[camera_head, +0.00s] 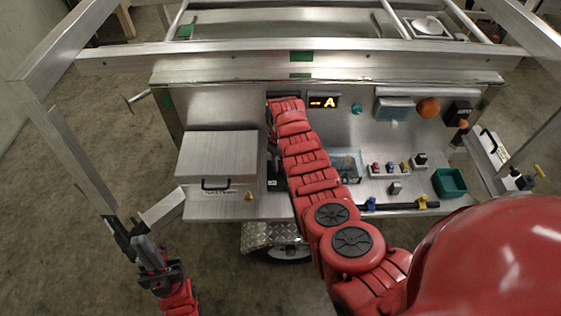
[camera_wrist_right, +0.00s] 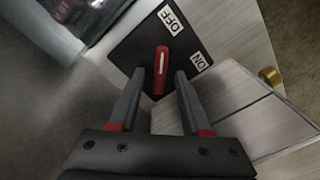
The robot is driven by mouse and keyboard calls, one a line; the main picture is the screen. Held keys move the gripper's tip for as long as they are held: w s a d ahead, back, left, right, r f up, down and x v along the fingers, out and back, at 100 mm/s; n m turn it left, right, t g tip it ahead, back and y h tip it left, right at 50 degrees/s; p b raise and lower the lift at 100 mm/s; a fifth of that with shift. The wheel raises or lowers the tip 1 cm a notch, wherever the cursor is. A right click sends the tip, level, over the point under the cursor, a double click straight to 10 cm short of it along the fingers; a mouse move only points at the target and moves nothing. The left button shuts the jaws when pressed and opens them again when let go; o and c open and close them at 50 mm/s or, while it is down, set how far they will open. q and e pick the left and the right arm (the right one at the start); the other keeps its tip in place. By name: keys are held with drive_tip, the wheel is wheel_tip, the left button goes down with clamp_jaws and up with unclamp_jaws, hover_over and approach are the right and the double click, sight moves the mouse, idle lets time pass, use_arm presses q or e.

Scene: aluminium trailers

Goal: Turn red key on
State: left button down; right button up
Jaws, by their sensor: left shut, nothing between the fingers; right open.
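The red key (camera_wrist_right: 161,70) is a narrow red handle with a white line, on a black plate (camera_wrist_right: 124,45) in the right wrist view. An OFF label (camera_wrist_right: 172,18) lies above right of it and an ON label (camera_wrist_right: 198,62) to its right. The key stands nearly upright in that picture, its top end towards the OFF side. My right gripper (camera_wrist_right: 160,73) is open, with one finger on each side of the key and visible gaps. My right arm mostly hides this area in the head view. My left gripper (camera_head: 150,255) is shut and empty at lower left, away from the panel.
A metal box (camera_head: 217,155) with a black handle stands left of my right arm. A lit display (camera_head: 323,102), an orange knob (camera_head: 428,108) and a green bin (camera_head: 450,182) are to its right. A brass knob (camera_wrist_right: 270,76) is beside the plate. Metal rails frame the trailer.

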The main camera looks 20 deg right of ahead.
clamp_jaws()
drive_tip(key=shift+m, duration=0.3)
idle(0.3)
drive_tip(key=m, duration=0.3)
drive_tip(key=shift+d+m+b, duration=0.15)
drive_tip(key=shift+m+b, duration=0.15)
drive_tip(key=shift+b, duration=0.1)
drive_tip(key=m, duration=0.4)
drive_tip(key=shift+d+m, duration=0.1)
drive_tip(key=shift+m, duration=0.2)
drive_tip(key=m, duration=0.4)
drive_tip(key=shift+d+m, duration=0.1)
drive_tip(key=shift+m, duration=0.2)
drive_tip(key=shift+s+m+p, duration=0.1)
drive_tip(key=shift+m+p, duration=0.45)
drive_tip(key=shift+m, duration=1.65)
unclamp_jaws()
